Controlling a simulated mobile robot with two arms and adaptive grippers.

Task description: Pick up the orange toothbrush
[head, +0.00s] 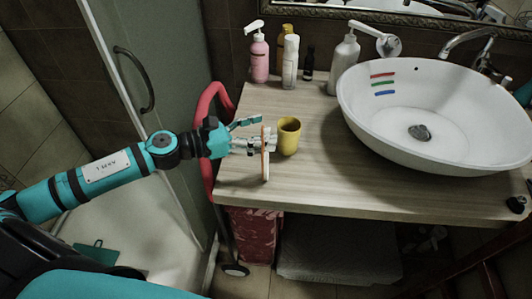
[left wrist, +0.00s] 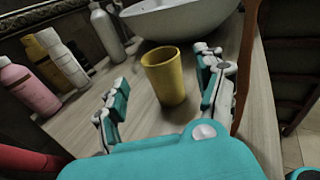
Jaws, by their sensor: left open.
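The orange toothbrush (head: 265,160), with a pale side, shows in the head view as a long thin piece near the counter's left end, just left of the yellow cup (head: 288,136). My left gripper (head: 256,134) is open, its fingers right at the toothbrush's far part; contact is unclear. In the left wrist view, the open fingers (left wrist: 163,85) have the yellow cup (left wrist: 165,76) beyond and between them. A long orange-brown strip (left wrist: 247,70), apparently the toothbrush, runs just outside the right finger. No toothbrush lies between the fingertips there. My right gripper is not in view.
The white basin (head: 360,115) fills the counter's right side, with red, green and blue strips inside. A pink pump bottle (head: 259,60), white bottle (head: 290,62) and grey dispenser (head: 345,58) stand behind. Bare wooden counter (head: 330,175) lies in front. A red curved handle (head: 207,125) stands left.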

